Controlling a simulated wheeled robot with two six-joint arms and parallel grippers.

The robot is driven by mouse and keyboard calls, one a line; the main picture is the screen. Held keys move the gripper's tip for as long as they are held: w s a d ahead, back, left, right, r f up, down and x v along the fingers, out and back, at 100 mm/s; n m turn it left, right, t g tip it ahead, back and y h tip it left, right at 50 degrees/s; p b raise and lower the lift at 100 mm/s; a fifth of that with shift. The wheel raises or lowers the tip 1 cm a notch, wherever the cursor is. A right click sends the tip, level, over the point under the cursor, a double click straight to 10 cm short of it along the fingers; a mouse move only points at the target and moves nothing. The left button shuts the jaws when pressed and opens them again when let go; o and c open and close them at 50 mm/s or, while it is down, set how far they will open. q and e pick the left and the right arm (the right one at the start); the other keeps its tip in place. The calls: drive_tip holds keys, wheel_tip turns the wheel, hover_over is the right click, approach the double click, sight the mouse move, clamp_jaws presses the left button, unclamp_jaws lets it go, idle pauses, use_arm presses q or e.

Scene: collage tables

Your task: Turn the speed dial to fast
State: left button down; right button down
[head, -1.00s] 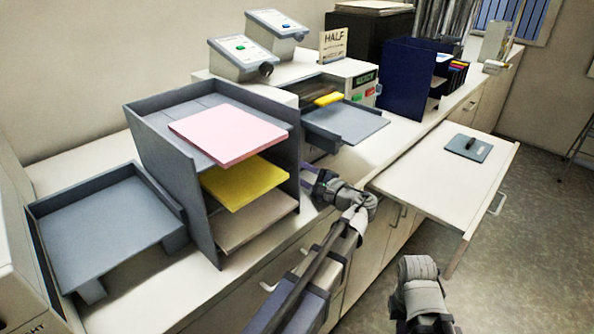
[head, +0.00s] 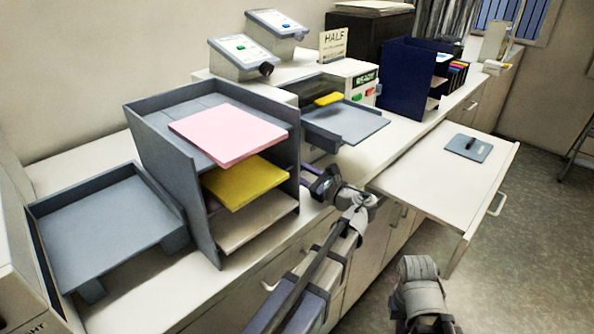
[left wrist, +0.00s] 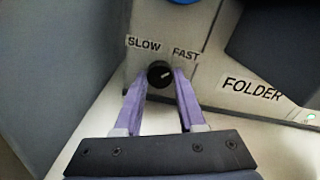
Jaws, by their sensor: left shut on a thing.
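The speed dial (left wrist: 160,73) is a round black knob in the left wrist view, on a light panel between the printed words SLOW (left wrist: 144,43) and FAST (left wrist: 186,54). A light mark on the knob points right, toward the FAST side. My left gripper (left wrist: 161,77) has its purple fingers on both sides of the knob and is shut on it. In the head view my left gripper (head: 321,184) is beside the tray rack, and the dial is hidden there. My right arm shows at the bottom right, but its gripper does not.
The FOLDER label (left wrist: 251,89) is right of the dial. A grey tray rack (head: 180,185) with pink, yellow and pale paper stands left of my left gripper. A pulled-out white board (head: 430,185) lies to the right. An output tray (head: 350,122) holds a yellow block behind.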

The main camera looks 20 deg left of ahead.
use_arm(q)
drive_tip(key=shift+f, duration=0.1)
idle(0.3)
drive_tip(key=c, duration=0.5)
unclamp_jaws()
drive_tip(key=shift+v, duration=3.9)
